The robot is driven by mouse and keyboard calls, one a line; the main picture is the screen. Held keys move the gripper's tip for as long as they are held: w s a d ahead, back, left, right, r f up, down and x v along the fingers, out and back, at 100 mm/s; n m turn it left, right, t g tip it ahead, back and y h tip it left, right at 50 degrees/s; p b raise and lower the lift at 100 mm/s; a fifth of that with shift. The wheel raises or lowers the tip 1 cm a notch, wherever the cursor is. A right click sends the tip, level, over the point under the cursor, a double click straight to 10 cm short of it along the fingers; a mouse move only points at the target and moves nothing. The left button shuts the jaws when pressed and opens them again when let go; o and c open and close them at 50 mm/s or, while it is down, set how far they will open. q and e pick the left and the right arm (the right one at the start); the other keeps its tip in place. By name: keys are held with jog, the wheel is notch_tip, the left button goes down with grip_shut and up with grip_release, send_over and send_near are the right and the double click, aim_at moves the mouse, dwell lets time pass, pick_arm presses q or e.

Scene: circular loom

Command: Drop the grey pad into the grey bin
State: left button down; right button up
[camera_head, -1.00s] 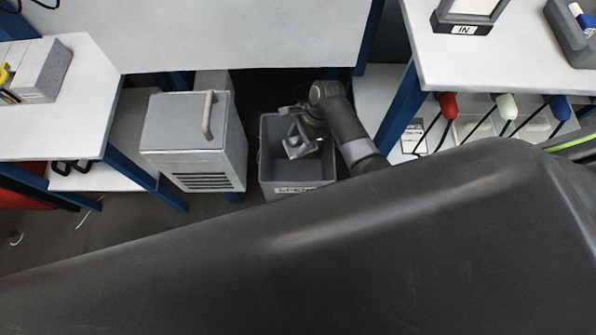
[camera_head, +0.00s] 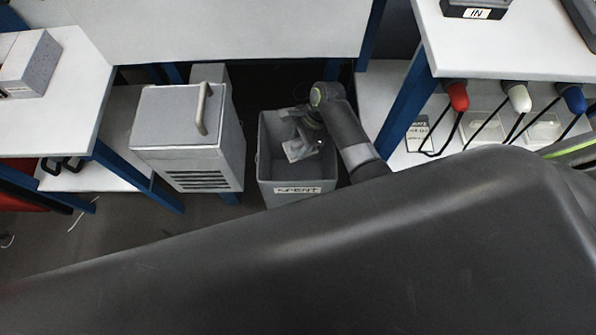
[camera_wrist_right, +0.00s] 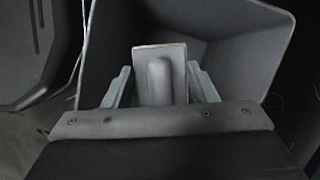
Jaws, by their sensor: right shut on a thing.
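The grey bin (camera_head: 297,189) with a "SPENT" label stands on the floor under the benches, in the middle of the head view. My right gripper (camera_head: 298,140) reaches in from the right and is over the bin's opening. It is shut on the grey pad (camera_head: 302,151), a small flat piece. In the right wrist view the pad (camera_wrist_right: 161,75) sits between the two fingers (camera_wrist_right: 163,88), with the bin's inner walls (camera_wrist_right: 235,62) behind it. I cannot tell exactly how deep the pad is inside the bin. My left gripper is not in view.
A grey box (camera_head: 180,120) with a handle and vent slots stands left of the bin. White benches with blue legs (camera_head: 408,112) flank it. Tools with red, white and blue handles (camera_head: 457,96) hang at the right. My own dark body covers the lower part.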

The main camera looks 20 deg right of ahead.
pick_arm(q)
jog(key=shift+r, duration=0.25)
pick_arm(e)
jog(key=o, duration=1.2)
